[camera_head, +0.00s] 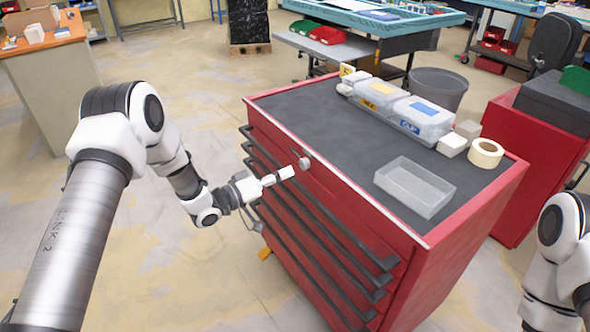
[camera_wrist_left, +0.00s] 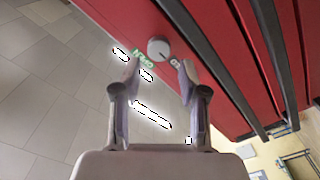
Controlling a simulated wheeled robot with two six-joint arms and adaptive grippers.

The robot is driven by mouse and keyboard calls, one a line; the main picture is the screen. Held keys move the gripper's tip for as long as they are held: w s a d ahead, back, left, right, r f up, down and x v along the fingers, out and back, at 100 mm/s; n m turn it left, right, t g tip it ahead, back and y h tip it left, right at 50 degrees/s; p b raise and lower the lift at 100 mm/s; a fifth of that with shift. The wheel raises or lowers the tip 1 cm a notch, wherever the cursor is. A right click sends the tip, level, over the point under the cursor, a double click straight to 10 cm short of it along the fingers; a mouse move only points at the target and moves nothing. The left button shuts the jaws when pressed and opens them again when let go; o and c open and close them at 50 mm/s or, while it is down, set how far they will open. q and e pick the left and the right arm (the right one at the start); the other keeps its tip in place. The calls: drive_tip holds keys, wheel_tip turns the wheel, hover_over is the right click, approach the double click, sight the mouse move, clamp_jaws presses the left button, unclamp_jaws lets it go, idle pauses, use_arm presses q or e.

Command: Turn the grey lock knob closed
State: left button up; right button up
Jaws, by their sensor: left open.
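The grey lock knob (camera_head: 304,163) is a small round disc on the upper front of the red tool cabinet (camera_head: 400,256). In the left wrist view the knob (camera_wrist_left: 159,49) sits ahead of the fingertips, with a dark mark on its face. Green lettering is beside it on one side and a pale letter on the other. My left gripper (camera_head: 280,176) is close in front of the knob; in the wrist view its two fingers (camera_wrist_left: 160,72) are apart with nothing between them. The knob is beyond the tips, and I see no contact. My right gripper is out of view.
Black drawer handles (camera_head: 330,222) run along the cabinet front below the knob. On the cabinet's dark top are a clear tray (camera_head: 415,188), a tape roll (camera_head: 485,153) and lidded boxes (camera_head: 423,117). The floor left of the cabinet is clear.

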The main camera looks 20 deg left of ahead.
use_arm(q)
drive_tip(key=v, duration=0.6)
drive_tip(key=shift+s+a, duration=0.2)
drive_tip(key=shift+s, duration=0.1)
drive_tip(key=shift+f, duration=0.1)
drive_tip(key=s+d+f+n+g+y+p, duration=0.1)
drive_tip(key=s+d+f+g+y+p, duration=0.3)
drive_tip(key=s+d+f, duration=0.8)
drive_tip(key=s+a+f+g+y, duration=0.2)
drive_tip(key=s+a+g, duration=0.1)
drive_tip(key=s, duration=0.5)
drive_tip(key=s+a+f+m+g+y, duration=0.1)
drive_tip(key=s+a+f+g+y, duration=0.1)
drive_tip(key=s, duration=0.5)
drive_tip(key=s+a+f+m+g+y, duration=0.1)
drive_tip(key=s+a+f+g+y, duration=0.2)
drive_tip(key=s, duration=0.5)
drive_tip(key=shift+s+a+f+g, duration=0.4)
drive_tip(key=shift+a+f+g, duration=0.3)
drive_tip(key=shift+g, duration=0.4)
